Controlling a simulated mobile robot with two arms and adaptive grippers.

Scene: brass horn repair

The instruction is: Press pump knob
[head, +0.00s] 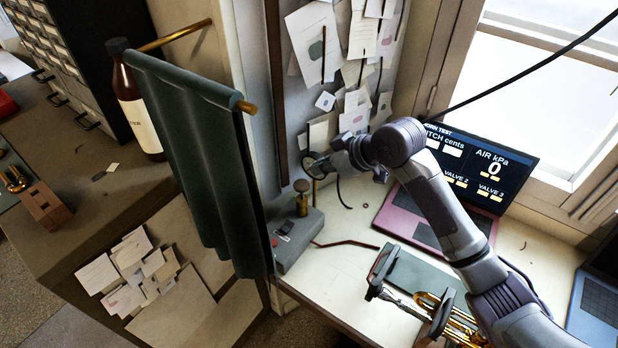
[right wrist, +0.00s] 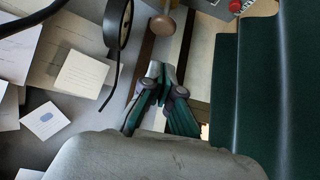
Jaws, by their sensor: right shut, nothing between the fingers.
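The pump is a grey box (head: 290,250) on the bench, left of centre in the head view. Its brown round knob (head: 302,186) stands up on a brass stem, and it also shows at the top of the right wrist view (right wrist: 165,25). My right gripper (head: 333,162) is above and right of the knob in the head view, its fingers small and partly hidden there. In the right wrist view its fingertips (right wrist: 160,70) are together and empty. The knob lies just beyond them with a visible gap. My left gripper is not in view.
A round gauge (head: 316,166) stands close beside the knob and my gripper. A green cloth (head: 205,150) hangs from a brass rod left of the pump. A laptop (head: 470,165) reads AIR kPa 0. A brass horn (head: 440,308) lies at the front.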

